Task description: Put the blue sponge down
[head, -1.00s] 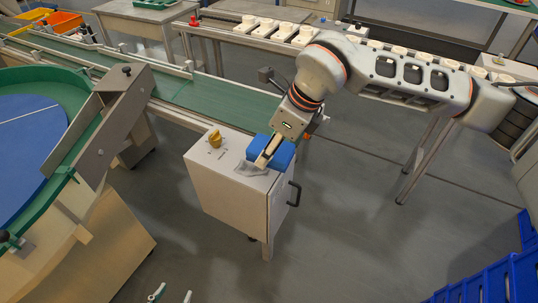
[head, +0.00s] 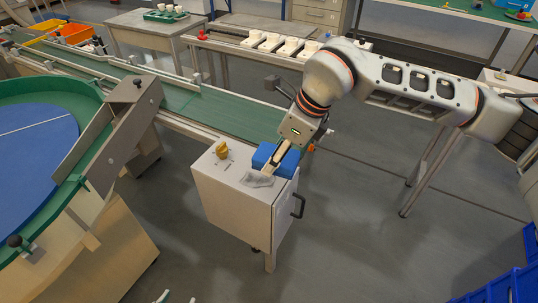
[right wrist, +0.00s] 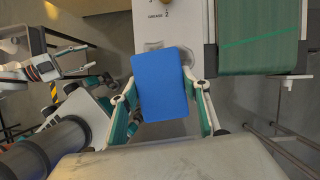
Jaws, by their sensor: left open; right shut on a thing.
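The blue sponge (head: 284,162) is a rectangular block over the back right part of the white cabinet's top (head: 212,172). It also fills the middle of the right wrist view (right wrist: 163,85). My right gripper (head: 276,160) is shut on it, with one finger on each side in the right wrist view (right wrist: 160,100). I cannot tell whether the sponge touches the cabinet top. My left gripper (head: 178,298) is open and empty; only its fingertips show at the bottom edge of the head view. It also shows at the left of the right wrist view (right wrist: 75,60).
A yellow knob (head: 222,151) stands on the cabinet top, with a grey, see-through patch (head: 258,180) beside the sponge. A green conveyor (head: 225,112) runs behind the cabinet. A round blue-topped table (head: 35,140) is at left.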

